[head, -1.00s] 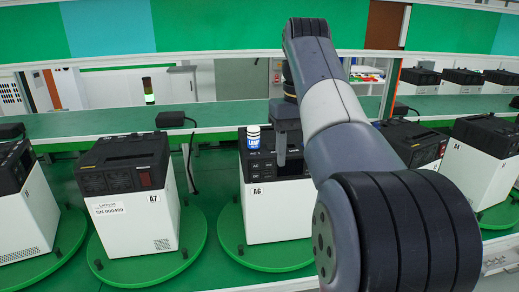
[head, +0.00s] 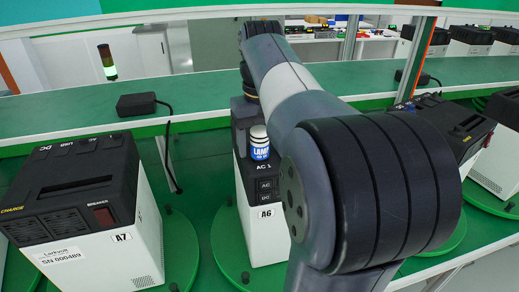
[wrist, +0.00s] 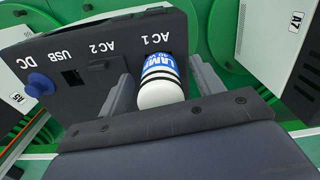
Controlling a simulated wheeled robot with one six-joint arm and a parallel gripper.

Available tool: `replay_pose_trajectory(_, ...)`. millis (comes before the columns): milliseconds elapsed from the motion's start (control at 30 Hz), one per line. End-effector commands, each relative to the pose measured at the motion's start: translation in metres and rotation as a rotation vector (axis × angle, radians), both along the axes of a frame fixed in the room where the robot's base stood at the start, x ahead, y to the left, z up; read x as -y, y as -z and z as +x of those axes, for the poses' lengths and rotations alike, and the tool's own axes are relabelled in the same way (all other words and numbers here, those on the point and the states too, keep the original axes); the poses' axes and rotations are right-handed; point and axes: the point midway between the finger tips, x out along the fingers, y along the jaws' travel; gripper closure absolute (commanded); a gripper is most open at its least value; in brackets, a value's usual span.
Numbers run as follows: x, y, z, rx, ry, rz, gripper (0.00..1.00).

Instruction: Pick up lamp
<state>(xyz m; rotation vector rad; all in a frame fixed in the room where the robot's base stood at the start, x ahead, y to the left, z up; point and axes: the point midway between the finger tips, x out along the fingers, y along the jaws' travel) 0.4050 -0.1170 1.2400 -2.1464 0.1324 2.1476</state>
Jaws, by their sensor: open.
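The lamp (head: 259,142) is a small cylinder with a blue label and a white striped end. It stands on the black top of unit A6 (head: 265,222) by the AC 1 mark. In the wrist view the lamp (wrist: 160,84) sits between the two fingers of my open gripper (wrist: 163,80), with a gap visible on its right side. Contact on the left side cannot be told. In the head view my arm hides most of the gripper and part of unit A6.
Unit A7 (head: 78,205) stands to the left on its green turntable. A blue plug (wrist: 38,84) sits in unit A6 near the DC mark. A black adapter (head: 150,105) with a cable lies on the green shelf behind. More units stand at the right.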

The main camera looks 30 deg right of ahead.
Motion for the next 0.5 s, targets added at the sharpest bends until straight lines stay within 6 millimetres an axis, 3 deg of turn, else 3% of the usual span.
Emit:
replay_pose_trajectory(300, 0.0002, 0.0050, 0.0001, 0.002, 0.001, 0.000, 0.37)
replay_pose_trajectory(500, 0.0003, 0.0049, 0.0001, 0.001, 0.001, 0.000, 0.53)
